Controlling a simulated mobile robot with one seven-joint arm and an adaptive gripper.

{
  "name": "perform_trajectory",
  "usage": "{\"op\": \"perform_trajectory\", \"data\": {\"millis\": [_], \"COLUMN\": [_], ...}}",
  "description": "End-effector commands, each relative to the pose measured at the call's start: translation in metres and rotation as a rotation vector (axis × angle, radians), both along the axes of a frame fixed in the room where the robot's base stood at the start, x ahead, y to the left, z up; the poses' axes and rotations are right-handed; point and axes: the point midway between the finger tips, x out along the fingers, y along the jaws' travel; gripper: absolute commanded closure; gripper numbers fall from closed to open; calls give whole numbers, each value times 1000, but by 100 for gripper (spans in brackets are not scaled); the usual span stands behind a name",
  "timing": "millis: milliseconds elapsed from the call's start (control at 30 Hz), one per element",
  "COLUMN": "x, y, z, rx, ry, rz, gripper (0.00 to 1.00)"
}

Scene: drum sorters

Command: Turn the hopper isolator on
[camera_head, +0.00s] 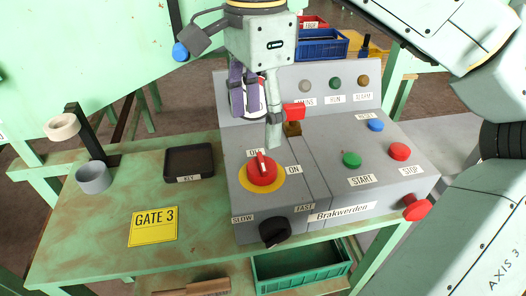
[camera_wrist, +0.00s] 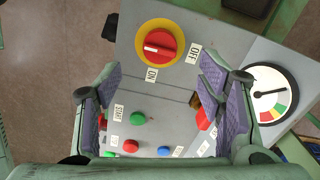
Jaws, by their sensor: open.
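The hopper isolator is a red rotary knob (camera_head: 263,172) on a yellow disc, on the sloped grey panel. It also shows in the wrist view (camera_wrist: 165,40). Its grip bar, with a white stripe, lies in line with the OFF label (camera_wrist: 194,53). The ON label (camera_head: 294,170) stands at a quarter turn from it. My gripper (camera_head: 255,128) is open and empty, above the panel and behind the knob. In the wrist view, the knob lies beyond the open fingers (camera_wrist: 160,75), roughly centred between them. The fingers appear apart from the knob.
The Brakwerden panel carries a green START button (camera_head: 352,160), a red STOP button (camera_head: 400,151), a black speed knob (camera_head: 274,232) and a red-handled part (camera_head: 294,112) close beside my finger. A round gauge (camera_wrist: 270,92) stands behind. A black tray (camera_head: 189,162) and grey cup (camera_head: 93,177) stand left.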

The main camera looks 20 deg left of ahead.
Motion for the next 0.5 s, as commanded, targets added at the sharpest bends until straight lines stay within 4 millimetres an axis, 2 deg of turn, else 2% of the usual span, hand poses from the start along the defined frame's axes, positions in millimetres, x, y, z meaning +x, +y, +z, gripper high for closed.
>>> {"op": "perform_trajectory", "data": {"millis": [300, 500], "x": [0, 0], "y": [0, 0], "z": [-58, -84], "rx": [3, 2], "ry": [4, 2], "rz": [4, 1], "gripper": [38, 38]}}
